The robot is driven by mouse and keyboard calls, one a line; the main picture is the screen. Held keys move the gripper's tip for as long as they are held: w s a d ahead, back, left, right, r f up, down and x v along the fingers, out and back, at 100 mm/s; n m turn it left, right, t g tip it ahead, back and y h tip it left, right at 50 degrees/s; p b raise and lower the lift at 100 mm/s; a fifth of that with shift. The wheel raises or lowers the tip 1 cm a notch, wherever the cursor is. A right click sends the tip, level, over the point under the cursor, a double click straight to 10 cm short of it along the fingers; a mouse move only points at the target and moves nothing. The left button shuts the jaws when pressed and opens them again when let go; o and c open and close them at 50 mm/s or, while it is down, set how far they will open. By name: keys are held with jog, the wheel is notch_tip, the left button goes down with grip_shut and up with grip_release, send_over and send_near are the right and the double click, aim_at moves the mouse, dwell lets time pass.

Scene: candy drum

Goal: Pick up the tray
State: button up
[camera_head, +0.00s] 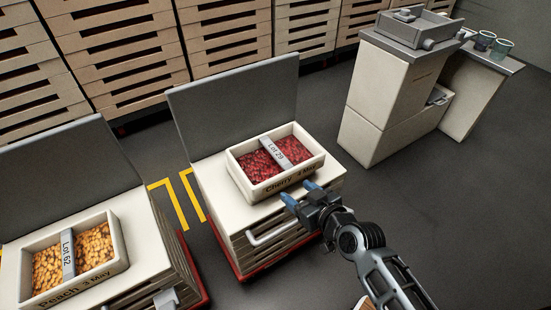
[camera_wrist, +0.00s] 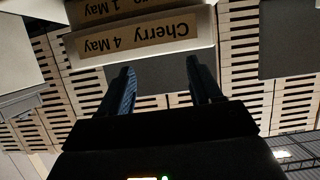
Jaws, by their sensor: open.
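A pale tray of dark red candy (camera_head: 290,183), with a "Lot 29" band across it and a Cherry label on its front wall, sits on the middle cart. Its front, reading "Cherry 4 May", shows upside down at the top of the wrist view (camera_wrist: 140,40). My gripper (camera_head: 300,194) is open and empty, just in front of that label. Its two blue fingers are apart in the wrist view (camera_wrist: 160,68); I see nothing between them, and cannot tell whether they touch the tray. A second tray, of orange candy (camera_head: 118,255), labelled Peach and Lot 62, sits on the left cart.
The middle cart (camera_head: 210,178) has an upright grey back panel (camera_head: 240,100) behind the tray and a handle (camera_head: 270,234) in front. A cabinet (camera_head: 385,105) with a grey machine stands at right. Slatted stacks (camera_head: 120,60) line the back. Floor at right is clear.

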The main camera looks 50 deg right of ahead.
send_near(281, 157)
jog(key=shift+x, duration=0.95)
jog(key=x, duration=0.7)
jog(key=shift+w, duration=0.25)
grip_shut()
